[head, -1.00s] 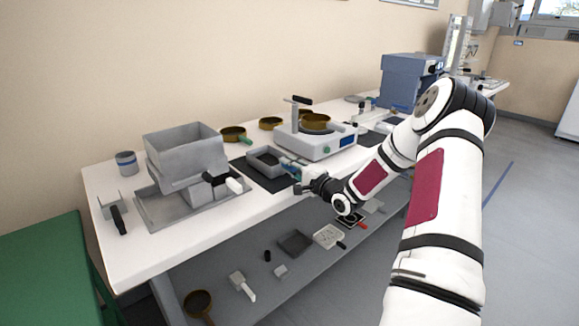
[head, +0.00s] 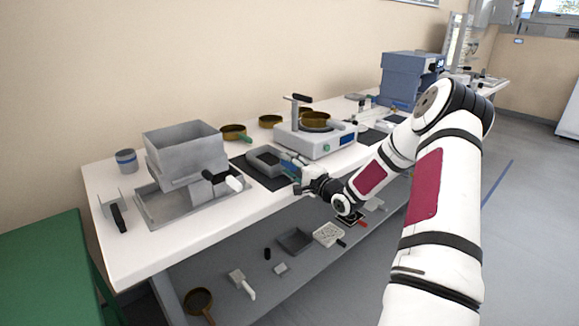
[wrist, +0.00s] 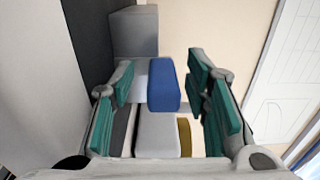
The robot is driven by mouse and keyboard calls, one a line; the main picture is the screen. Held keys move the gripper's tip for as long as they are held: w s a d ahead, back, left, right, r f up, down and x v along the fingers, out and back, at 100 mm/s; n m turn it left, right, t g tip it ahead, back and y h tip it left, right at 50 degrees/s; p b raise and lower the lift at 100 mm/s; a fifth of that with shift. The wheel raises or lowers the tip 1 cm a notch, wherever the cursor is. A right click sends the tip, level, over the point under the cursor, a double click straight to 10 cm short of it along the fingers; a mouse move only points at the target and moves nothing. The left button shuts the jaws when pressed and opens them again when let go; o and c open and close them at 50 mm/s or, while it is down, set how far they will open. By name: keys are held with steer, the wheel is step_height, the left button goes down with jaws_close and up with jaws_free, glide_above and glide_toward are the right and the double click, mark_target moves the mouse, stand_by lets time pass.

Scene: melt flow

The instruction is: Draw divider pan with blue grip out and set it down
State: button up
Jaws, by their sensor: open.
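The divider pan (head: 252,165) is a grey open pan lying on a dark mat on the bench. My gripper (head: 291,166) is low at its right end, beside the white-topped machine. In the wrist view a blue grip (wrist: 163,85) lies between the green pads of my gripper (wrist: 160,78), with a gap on its right side. The fingers are open and not closed on it. A grey block-like part (wrist: 135,33), likely the pan, shows beyond the grip. The pan's inside is only partly visible.
The white machine (head: 315,143) stands just behind my gripper. A large grey hopper box (head: 183,150) sits in a tray at left. Brass sieves (head: 233,133) stand along the back. A lower shelf (head: 225,310) holds several small tools. The front bench strip (head: 150,255) is clear.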

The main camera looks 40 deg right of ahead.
steer(key=s, duration=1.2)
steer(key=shift+d, duration=0.2)
steer(key=shift+f, duration=0.1)
steer(key=shift+w, duration=0.1)
steer(key=s+a+r+n+g+h+p, duration=0.25)
steer(key=a+r+n+g, duration=0.35)
steer(key=r, duration=0.3)
steer(key=s+a+r+n+g+h+p, duration=0.25)
steer(key=a+r+n+g+p, duration=0.2)
steer(key=a+r, duration=0.4)
steer(key=s+a+r+n+g+y+p, duration=0.1)
steer(key=s+a+r+n+y, duration=0.1)
steer(key=s+a, duration=0.7)
steer(key=s+a+r+n+g+y+p, duration=0.2)
steer(key=s+a+r+n, duration=0.3)
steer(key=s, duration=1.2)
steer(key=a+r, duration=0.1)
steer(key=a, duration=0.3)
steer(key=shift+s+a+p, duration=0.3)
steer(key=shift+s+a, duration=0.1)
steer(key=shift+r+g, duration=0.1)
steer(key=shift+g, duration=0.15)
